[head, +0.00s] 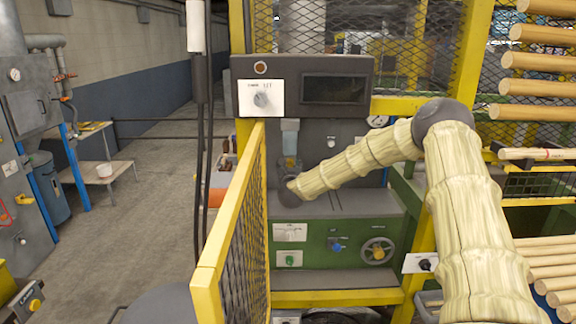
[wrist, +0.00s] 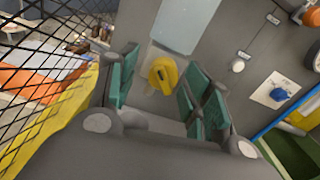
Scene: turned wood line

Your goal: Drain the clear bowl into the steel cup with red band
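The clear bowl (head: 290,126) is a pale bluish vessel on the front of the grey machine. In the wrist view its pale lower part (wrist: 188,22) shows at the top. A yellow knob (wrist: 163,74) sits just below it. My gripper (head: 289,163) is below the bowl. In the wrist view its teal-padded fingers (wrist: 160,88) are open, one on each side of the knob, with gaps showing. I cannot tell the depth between fingers and knob. I cannot identify a steel cup with red band; a small pale cup (head: 104,170) stands at the left, too small to show a band.
A yellow mesh guard (head: 232,225) stands close to the left of my gripper. The low table (head: 85,172) bears the pale cup. A green panel with a handwheel (head: 378,251) lies below. Wooden rods (head: 540,85) are racked at the right. The aisle floor at left is open.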

